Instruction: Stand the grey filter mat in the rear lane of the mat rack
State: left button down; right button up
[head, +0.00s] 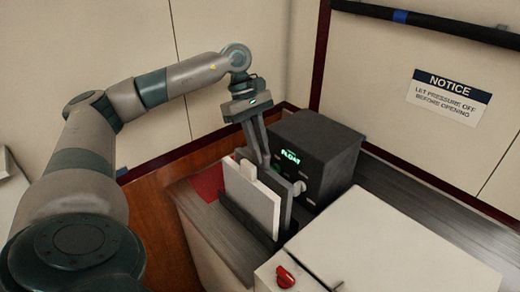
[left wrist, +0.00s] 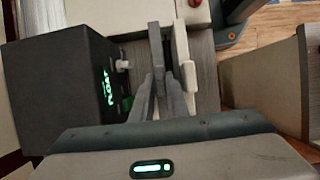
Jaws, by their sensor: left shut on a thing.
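My left gripper (head: 264,163) points down over the dark mat rack (head: 243,228) and is shut on the grey filter mat (head: 287,203). The mat is upright, on the black box's side of a white mat (head: 251,200), and mostly hidden behind it. In the left wrist view the grey mat (left wrist: 156,45) shows as a thin edge between my fingers (left wrist: 158,85), with the white mat (left wrist: 181,55) close beside it. The grey mat's lower edge is hidden, so I cannot tell whether it rests in the rack's lane. My right gripper is out of view.
A black box (head: 318,150) with a green FLOAT display and a pale knob (head: 299,187) stands just behind the rack. A white cabinet (head: 385,245) with a red knob (head: 285,277) is at front right. A red patch (head: 208,183) lies left of the rack. The counter at right is clear.

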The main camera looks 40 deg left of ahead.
pick_arm(q)
jog(key=shift+f, duration=0.45)
jog(key=c, duration=1.7)
grip_release()
jog(key=shift+c, duration=0.2)
jog(key=shift+r, duration=0.2)
jog(key=shift+a+r, duration=0.1)
jog(key=b+v, duration=0.2)
jog(key=v, duration=0.9)
jog(key=shift+r+b, duration=0.3)
jog(key=shift+b, duration=0.05)
